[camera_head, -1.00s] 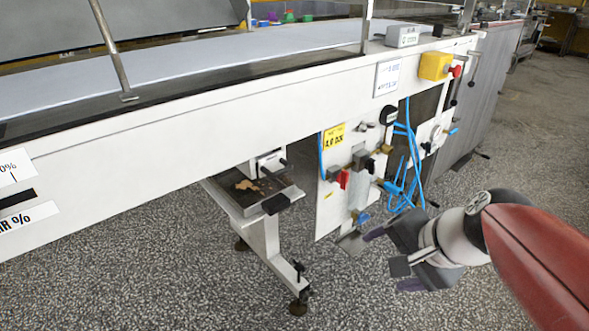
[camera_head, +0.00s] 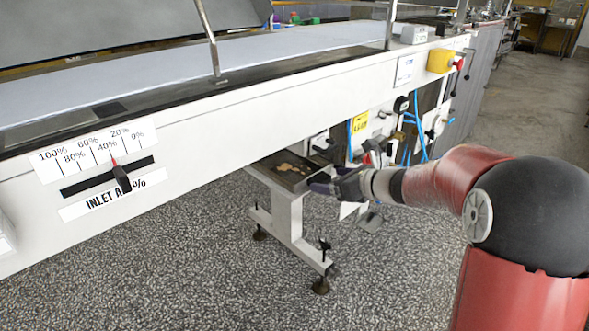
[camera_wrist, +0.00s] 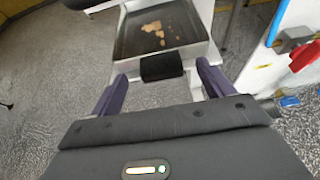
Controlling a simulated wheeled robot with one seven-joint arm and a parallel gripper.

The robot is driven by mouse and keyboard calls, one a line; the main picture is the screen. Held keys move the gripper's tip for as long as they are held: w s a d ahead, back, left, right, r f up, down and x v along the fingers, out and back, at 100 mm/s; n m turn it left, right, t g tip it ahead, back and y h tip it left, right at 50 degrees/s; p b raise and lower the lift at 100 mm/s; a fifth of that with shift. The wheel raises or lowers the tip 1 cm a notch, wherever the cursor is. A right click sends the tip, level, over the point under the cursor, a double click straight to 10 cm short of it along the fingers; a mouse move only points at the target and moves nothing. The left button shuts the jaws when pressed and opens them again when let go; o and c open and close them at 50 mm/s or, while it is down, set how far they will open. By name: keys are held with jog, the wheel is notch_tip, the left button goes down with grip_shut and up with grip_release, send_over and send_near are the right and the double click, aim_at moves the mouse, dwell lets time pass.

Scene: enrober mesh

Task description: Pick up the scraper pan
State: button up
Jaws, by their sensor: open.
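The scraper pan is a shallow metal tray with a dark inside and tan residue; its rim shows in the wrist view (camera_wrist: 205,50) and its inside shows in the head view (camera_head: 283,165). It sits under the conveyor on a white stand. Its black handle (camera_wrist: 162,67) sticks out toward me in the wrist view. My gripper (camera_wrist: 162,88) is open, with one purple finger to each side of the handle's near end. The fingers are not closed on it. In the head view my gripper (camera_head: 328,187) is at the pan's right end and hides the handle.
The white conveyor side (camera_head: 210,140) runs above the pan. A panel with blue hoses, valves and a red handle (camera_wrist: 305,56) stands close to the right. The white stand (camera_head: 288,225) is below. Open speckled floor lies in front.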

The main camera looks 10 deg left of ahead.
aim_at(324, 179)
jog(key=shift+x, duration=1.5)
jog(key=shift+f, duration=0.1)
jog(key=shift+c, duration=0.4)
jog(key=c, duration=1.2)
jog(key=shift+c, duration=0.6)
